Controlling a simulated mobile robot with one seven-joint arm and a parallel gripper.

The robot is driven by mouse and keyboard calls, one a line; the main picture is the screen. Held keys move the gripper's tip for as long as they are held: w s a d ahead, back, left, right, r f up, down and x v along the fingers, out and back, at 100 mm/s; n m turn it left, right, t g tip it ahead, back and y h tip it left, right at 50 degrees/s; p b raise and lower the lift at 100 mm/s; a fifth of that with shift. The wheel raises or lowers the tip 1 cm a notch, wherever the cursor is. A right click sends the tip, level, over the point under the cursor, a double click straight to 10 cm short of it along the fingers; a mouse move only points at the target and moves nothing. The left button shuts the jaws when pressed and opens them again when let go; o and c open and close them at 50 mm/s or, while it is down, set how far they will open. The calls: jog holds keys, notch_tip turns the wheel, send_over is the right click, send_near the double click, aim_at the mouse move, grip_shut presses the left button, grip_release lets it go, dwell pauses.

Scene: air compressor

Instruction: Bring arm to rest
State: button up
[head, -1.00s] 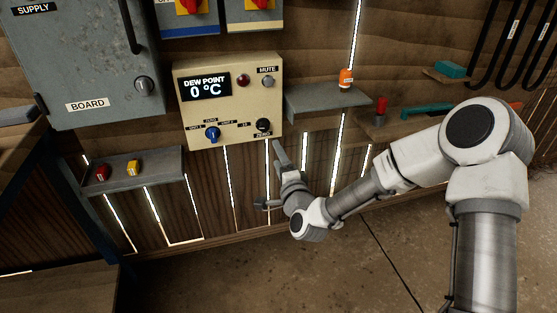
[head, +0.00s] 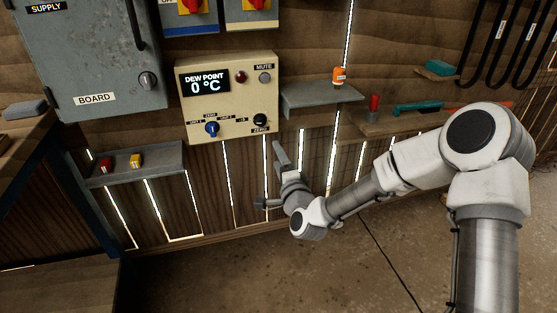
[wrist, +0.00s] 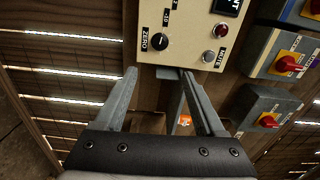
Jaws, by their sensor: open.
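My gripper (head: 269,174) is open and empty in the head view, in front of the plank wall just below the cream dew point box (head: 250,98). In the wrist view its two fingers (wrist: 159,78) are spread apart with nothing between them. The box shows "DEW POINT 0 °C". The black ZERO knob (head: 260,119) shows beyond the fingertips, also in the wrist view (wrist: 159,41), and the gripper is clear of it. My arm is bent and reaches in from the right.
A grey shelf (head: 300,98) with an orange bottle (head: 339,75) stands right of the box. A lower left shelf (head: 120,172) holds a red and a yellow item. A grey cabinet (head: 85,60) hangs upper left. Open floor (head: 290,270) lies below.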

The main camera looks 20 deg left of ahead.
dwell(0.4)
jog(key=s+d+r+n+g+h, duration=0.2)
jog(key=s+d+r+n, duration=0.1)
jog(key=d, duration=0.4)
jog(key=s+d+r+n+g+h, duration=0.2)
jog(key=s+d+r+n+h, duration=0.15)
jog(key=d, duration=0.25)
jog(key=s+d+r+n+g+h, duration=0.2)
jog(key=s+d+n, duration=0.15)
jog(key=d, duration=0.35)
jog(key=s+d+r+g+h, duration=0.1)
jog(key=s+d+r, duration=0.1)
jog(key=s+d, duration=0.35)
jog(key=s+d+r+n+g+p, duration=0.1)
jog(key=s+d+r, duration=0.15)
jog(key=s, duration=0.65)
jog(key=s+d+r+g+h, duration=0.1)
jog(key=s+d+g, duration=0.1)
jog(key=s+d, duration=0.4)
notch_tip(320, 180, up, 25)
jog(key=a+p, duration=0.1)
jog(key=p, duration=2.4)
jog(key=shift+s+a+f, duration=0.2)
jog(key=shift+s+a, duration=0.1)
jog(key=shift+s, duration=0.1)
